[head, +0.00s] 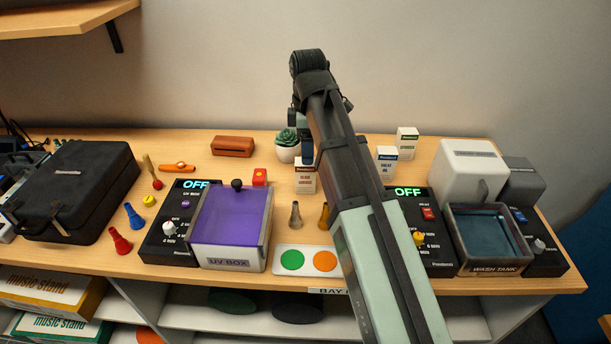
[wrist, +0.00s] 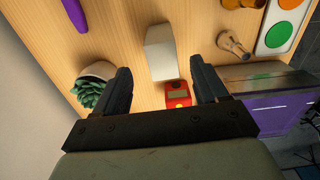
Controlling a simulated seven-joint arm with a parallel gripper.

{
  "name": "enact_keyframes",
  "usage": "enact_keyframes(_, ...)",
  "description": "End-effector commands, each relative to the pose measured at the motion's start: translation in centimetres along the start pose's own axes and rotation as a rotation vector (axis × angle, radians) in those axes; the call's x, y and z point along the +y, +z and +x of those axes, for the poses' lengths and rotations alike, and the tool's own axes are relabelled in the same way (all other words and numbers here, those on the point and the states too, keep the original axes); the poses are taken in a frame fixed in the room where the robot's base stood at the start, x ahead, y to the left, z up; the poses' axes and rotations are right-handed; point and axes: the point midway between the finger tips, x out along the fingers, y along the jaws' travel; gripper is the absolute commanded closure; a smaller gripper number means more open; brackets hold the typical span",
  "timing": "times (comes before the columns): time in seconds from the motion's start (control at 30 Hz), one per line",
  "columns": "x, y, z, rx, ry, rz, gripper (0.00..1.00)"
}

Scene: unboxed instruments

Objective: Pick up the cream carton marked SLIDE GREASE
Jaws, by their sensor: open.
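A cream carton (head: 305,179) with a red-printed label stands on the wooden bench, right of the potted plant; its lettering is too small to read surely. It also shows in the wrist view as a pale, plain block (wrist: 160,52). My gripper (head: 307,158) is above this carton and partly covers its top in the head view. In the wrist view my gripper (wrist: 160,68) is open, with one finger on each side of the carton and visible gaps. Whether the fingertips reach down to its height I cannot tell.
A succulent pot (wrist: 98,72) is close to the left finger, and a red device (wrist: 177,95) sits beside the carton. Other cartons stand right of my arm, one blue-labelled (head: 386,165), one green-labelled (head: 407,144). The purple-lidded UV box (head: 230,215) and mouthpieces (head: 295,215) are in front.

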Motion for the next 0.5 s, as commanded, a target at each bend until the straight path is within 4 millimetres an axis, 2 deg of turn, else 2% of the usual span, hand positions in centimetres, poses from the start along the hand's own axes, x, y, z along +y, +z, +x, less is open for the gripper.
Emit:
enact_keyframes(0.1,-0.1,0.0,2.0,0.000,-0.001,0.000,0.28)
enact_keyframes(0.23,-0.1,0.0,3.7,0.000,0.000,-0.001,0.28)
enact_keyframes(0.5,0.0,0.0,5.1,0.000,0.001,-0.001,0.28)
